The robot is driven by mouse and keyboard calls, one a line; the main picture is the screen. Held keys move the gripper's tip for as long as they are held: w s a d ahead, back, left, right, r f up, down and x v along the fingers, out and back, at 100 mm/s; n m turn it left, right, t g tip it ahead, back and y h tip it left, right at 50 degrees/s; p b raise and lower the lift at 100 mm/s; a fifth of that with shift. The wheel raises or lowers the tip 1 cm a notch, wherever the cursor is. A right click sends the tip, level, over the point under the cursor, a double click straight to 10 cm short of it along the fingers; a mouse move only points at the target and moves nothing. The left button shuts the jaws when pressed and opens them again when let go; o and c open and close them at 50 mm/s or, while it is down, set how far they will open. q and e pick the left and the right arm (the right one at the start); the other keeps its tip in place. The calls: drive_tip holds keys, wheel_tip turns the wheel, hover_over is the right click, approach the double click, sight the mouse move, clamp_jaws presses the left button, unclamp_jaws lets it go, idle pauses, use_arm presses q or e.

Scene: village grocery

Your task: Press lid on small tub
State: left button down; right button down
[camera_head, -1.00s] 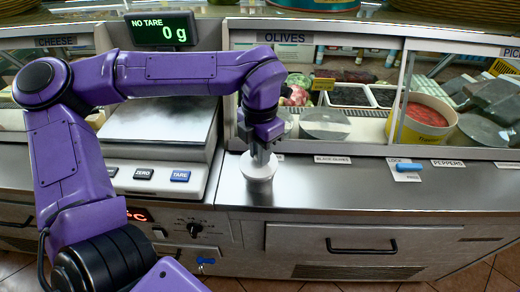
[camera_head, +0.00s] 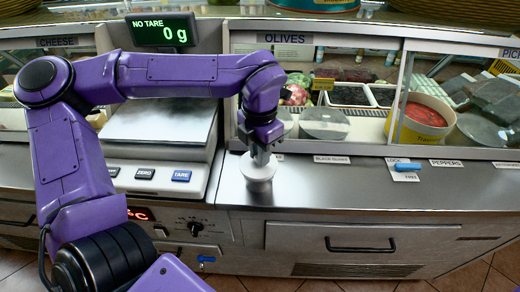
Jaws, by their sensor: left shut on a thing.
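My right gripper is not in view.
A scale (camera_head: 158,122) reading 0 g stands left of the tub. Behind are glass-fronted wells with olives (camera_head: 348,95) and a tub of red peppers (camera_head: 418,116). A blue lock slider (camera_head: 407,167) sits at right. The counter (camera_head: 330,192) right of the tub is clear.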

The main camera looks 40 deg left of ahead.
use_arm(q)
drive_tip(key=shift+p, duration=0.3)
idle(0.4)
drive_tip(key=shift+c, duration=2.3)
unclamp_jaws()
wheel_tip(320, 180, up, 7)
drive_tip(key=p, duration=0.7)
drive_tip(key=shift+c, duration=0.2)
clamp_jaws()
